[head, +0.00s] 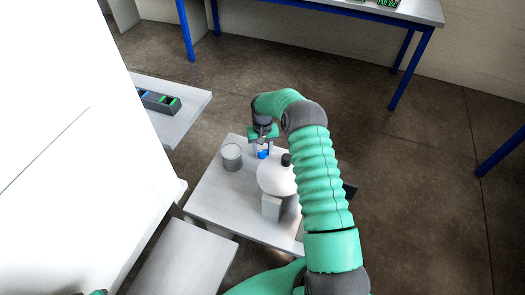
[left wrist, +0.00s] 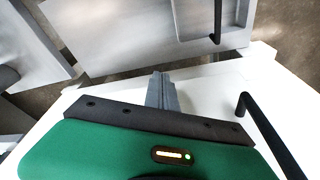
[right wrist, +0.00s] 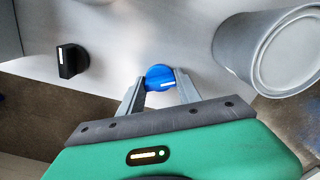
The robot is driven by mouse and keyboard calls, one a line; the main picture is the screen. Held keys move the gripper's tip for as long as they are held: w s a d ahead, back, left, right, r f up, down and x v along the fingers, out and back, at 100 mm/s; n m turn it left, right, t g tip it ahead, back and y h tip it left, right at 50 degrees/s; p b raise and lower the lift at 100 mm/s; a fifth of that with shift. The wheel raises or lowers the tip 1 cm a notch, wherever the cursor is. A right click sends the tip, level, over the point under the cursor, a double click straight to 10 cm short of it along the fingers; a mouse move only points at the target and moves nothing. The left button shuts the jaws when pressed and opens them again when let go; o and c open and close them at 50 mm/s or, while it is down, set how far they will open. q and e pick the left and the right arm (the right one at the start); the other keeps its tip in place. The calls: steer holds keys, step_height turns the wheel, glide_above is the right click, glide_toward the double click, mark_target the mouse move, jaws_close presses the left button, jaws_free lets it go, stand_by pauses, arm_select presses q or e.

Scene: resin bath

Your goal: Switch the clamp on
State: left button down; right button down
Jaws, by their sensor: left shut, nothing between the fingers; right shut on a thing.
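A round blue knob (right wrist: 158,76) with a white mark sits on a pale surface in the right wrist view; it also shows in the head view (head: 263,154). My right gripper (right wrist: 161,84) is shut on the blue knob, with one finger on each side. A black knob (right wrist: 71,60) with a white mark stands apart to the left in that view; it also shows in the head view (head: 286,160). I cannot tell which part is the clamp itself. My left gripper (left wrist: 162,88) is shut and empty over a white surface.
A grey cylindrical container (head: 231,156) stands close to my right gripper on the small table (head: 210,193). A dark tray (head: 158,101) is on another table at left. A large white body (head: 60,140) fills the left. A black handle (left wrist: 262,130) is near my left gripper.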

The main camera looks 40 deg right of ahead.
steer(key=c, duration=0.8)
jaws_free()
steer(key=shift+d, duration=0.1)
steer(key=shift+c, duration=0.2)
step_height(320, 180, up, 17)
steer(key=shift+f, duration=0.2)
steer(key=shift+w, duration=0.1)
steer(key=s+a+r+n, duration=0.1)
steer(key=s+a+n, duration=0.15)
steer(key=a, duration=0.85)
steer(key=s+a+f+n+t, duration=0.1)
steer(key=s+a+n, duration=0.3)
steer(key=s+a, duration=1.1)
steer(key=shift+s+f+t, duration=0.3)
steer(key=shift+s+t, duration=0.5)
steer(key=shift+s, duration=0.45)
